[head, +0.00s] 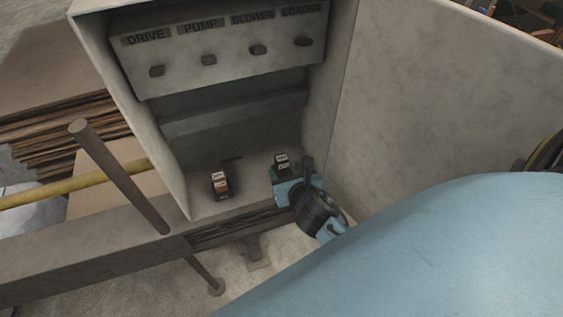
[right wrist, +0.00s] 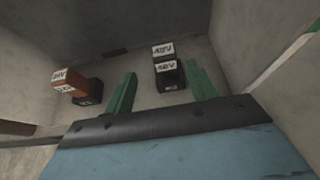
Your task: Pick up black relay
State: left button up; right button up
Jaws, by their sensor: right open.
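The black relay (head: 282,159) with white labels stands on the cabinet floor, toward the right. It also shows in the right wrist view (right wrist: 165,65), above a dark labelled block, and I cannot tell where the two meet. My right gripper (head: 284,177) is at the near side of the black relay. In the right wrist view its green fingers (right wrist: 160,72) are spread, with the relay ahead in the gap between them. I cannot tell whether either finger touches it. The relay's lower part is hidden in the head view. My left gripper is not in view.
A red-orange relay (head: 219,181) stands on a dark block to the left, also seen in the right wrist view (right wrist: 69,82). The cabinet's side wall (head: 350,110) rises to the right. A switch panel (head: 215,55) marked DRIVE, PUMP, BLOWER and LOADER overhangs the back.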

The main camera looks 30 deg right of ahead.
aim_at(284, 162)
jog(key=x, duration=0.4)
jog(key=b+x, duration=0.1)
jog(key=x, duration=0.1)
jog(key=shift+w+d+r, duration=0.15)
jog(key=shift+w+d, duration=0.15)
jog(key=shift+d, duration=0.15)
jog(key=c, duration=1.1)
